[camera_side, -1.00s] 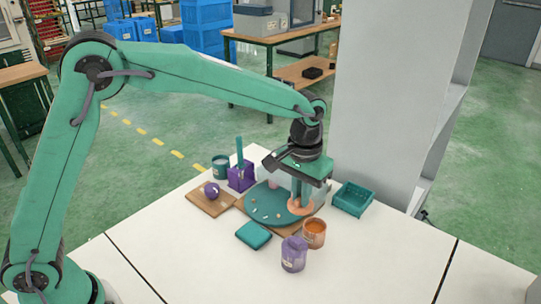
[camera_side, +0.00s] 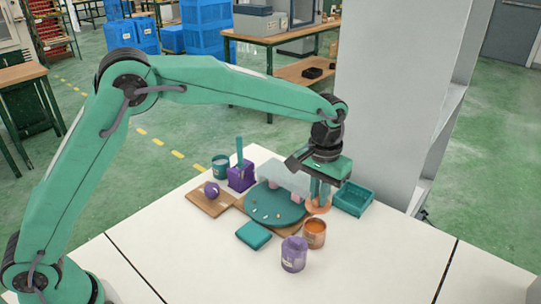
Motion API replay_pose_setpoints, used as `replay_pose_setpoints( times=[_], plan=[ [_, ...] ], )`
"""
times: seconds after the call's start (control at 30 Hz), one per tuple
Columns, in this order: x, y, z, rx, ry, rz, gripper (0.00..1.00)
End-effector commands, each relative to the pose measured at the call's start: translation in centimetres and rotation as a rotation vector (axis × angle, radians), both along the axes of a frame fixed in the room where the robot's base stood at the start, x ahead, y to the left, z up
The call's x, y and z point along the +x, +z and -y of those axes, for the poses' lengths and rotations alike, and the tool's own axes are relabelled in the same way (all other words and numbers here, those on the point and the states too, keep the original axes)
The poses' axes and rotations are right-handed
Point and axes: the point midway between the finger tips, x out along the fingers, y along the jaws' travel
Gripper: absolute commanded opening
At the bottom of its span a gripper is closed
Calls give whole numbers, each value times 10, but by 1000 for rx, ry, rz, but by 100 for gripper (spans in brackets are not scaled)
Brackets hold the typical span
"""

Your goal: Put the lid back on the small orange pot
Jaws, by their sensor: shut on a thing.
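The small orange pot (camera_side: 314,236) stands on the white table, with orange showing inside its uncovered top. My gripper (camera_side: 319,199) points down, with its teal fingers shut on the pale orange lid (camera_side: 317,208). The lid is a flat round disc held level. In the picture it is just above and behind the pot's rim, apart from it. I cannot tell its exact height or whether it is directly over the pot.
A purple pot (camera_side: 294,255) stands close in front of the orange pot. A teal bin (camera_side: 354,199) is to the right. A teal pad (camera_side: 254,235) lies in front.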

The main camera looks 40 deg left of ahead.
Motion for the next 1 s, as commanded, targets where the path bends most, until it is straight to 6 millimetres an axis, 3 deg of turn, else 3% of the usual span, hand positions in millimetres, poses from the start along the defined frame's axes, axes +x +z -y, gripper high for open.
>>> replay_pose_setpoints(
  times=[0.6,1.0],
  plan=[
    [0,-41,0,1,0,-1,0],
    [0,-56,0,0,0,-1,0]
  ],
)
